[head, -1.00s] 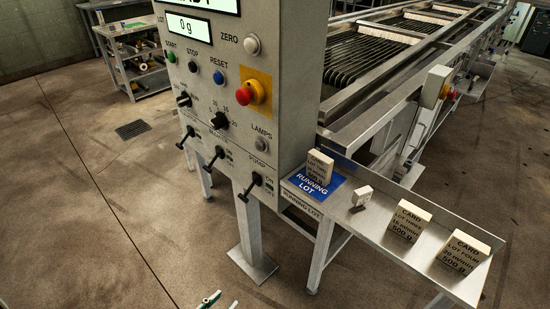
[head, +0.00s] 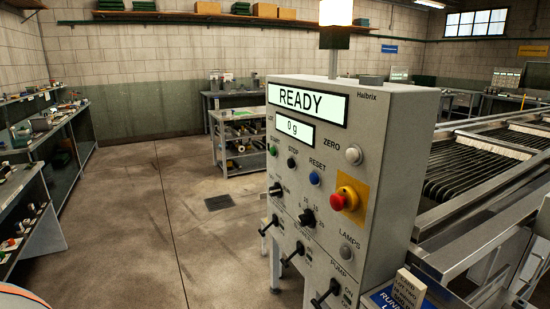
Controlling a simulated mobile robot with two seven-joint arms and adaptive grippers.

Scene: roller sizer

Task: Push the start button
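The grey control panel (head: 384,150) stands right of centre in the head view. Its upper display (head: 308,100) reads READY and the lower display (head: 294,131) reads 0 g. The green start button (head: 273,150) is at the panel's left edge. Beside it are the black stop button (head: 291,163) and the blue reset button (head: 314,178). A red emergency knob (head: 344,198) sits on a yellow plate. Neither of my grippers is in view.
The roller machine (head: 480,170) extends behind the panel to the right. A card (head: 408,289) stands on the blue running-lot area at the lower right. Shelves (head: 40,160) line the left wall and a workbench (head: 238,148) stands behind the panel. The floor left of the panel is clear.

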